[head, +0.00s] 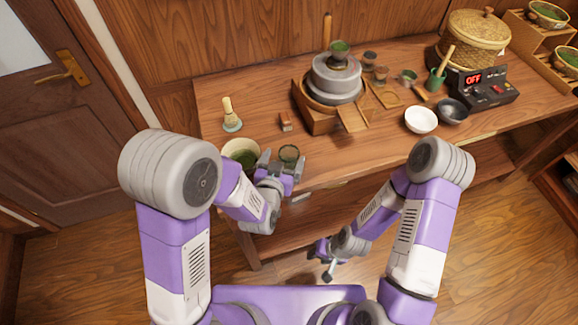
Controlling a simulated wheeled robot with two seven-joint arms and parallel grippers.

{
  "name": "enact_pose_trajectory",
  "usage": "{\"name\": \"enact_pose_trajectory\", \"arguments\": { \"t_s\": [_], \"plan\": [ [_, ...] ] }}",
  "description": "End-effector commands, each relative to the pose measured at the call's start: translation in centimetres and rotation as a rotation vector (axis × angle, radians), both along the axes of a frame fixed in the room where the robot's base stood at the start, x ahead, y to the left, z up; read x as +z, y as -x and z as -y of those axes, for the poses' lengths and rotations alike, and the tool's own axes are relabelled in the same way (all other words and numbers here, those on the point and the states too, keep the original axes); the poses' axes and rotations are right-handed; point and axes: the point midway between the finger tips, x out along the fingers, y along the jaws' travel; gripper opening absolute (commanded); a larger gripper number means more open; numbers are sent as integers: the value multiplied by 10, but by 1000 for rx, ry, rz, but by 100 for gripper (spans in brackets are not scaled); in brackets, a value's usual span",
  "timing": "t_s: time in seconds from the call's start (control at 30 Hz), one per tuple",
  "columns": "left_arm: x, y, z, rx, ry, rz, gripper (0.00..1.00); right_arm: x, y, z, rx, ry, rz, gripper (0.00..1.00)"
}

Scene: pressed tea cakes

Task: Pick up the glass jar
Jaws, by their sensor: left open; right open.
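The glass jar (289,152), small and round with a dark greenish-brown top, appears to stand upright near the table's front edge. My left gripper (282,163) is open at the jar, with its fingers reaching toward the jar's near side. The lower part of the jar is hidden by the gripper, and I cannot tell whether the fingers touch it. My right gripper (326,262) is open and empty, low in front of the table and away from the jar.
A whisk on a stand (231,115) and a small wooden block (286,122) are behind. A stone mill (336,77) stands mid-table. A white bowl (421,120) and a dark bowl (453,111) are right.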

Motion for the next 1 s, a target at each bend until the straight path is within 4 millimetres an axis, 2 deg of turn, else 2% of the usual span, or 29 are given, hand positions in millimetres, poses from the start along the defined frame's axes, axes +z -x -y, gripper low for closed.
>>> {"name": "enact_pose_trajectory", "arguments": {
  "t_s": [0.03, 0.23, 0.43, 0.6, 0.87, 1.0],
  "plan": [
    [-2, -1, 0, 1, 3, 2, 92, -6, 0, 0, 0, 0, 0, 43],
    [-2, -5, 2, 0, 2, -1, 92, -8, 0, 0, 0, 0, 0, 43],
    [-11, -28, 16, -1, 0, 0, 92, -12, 0, 0, 0, 0, 1, 43],
    [-16, -44, 20, 0, 3, -1, 92, -13, 0, 0, 0, 0, 1, 43],
    [-16, -47, 21, -1, 3, -2, 92, -13, 0, 0, 0, 0, 1, 43],
    [-16, -46, 21, -1, 3, -2, 72, -13, 0, 0, 0, 0, 0, 43]
  ]
}}
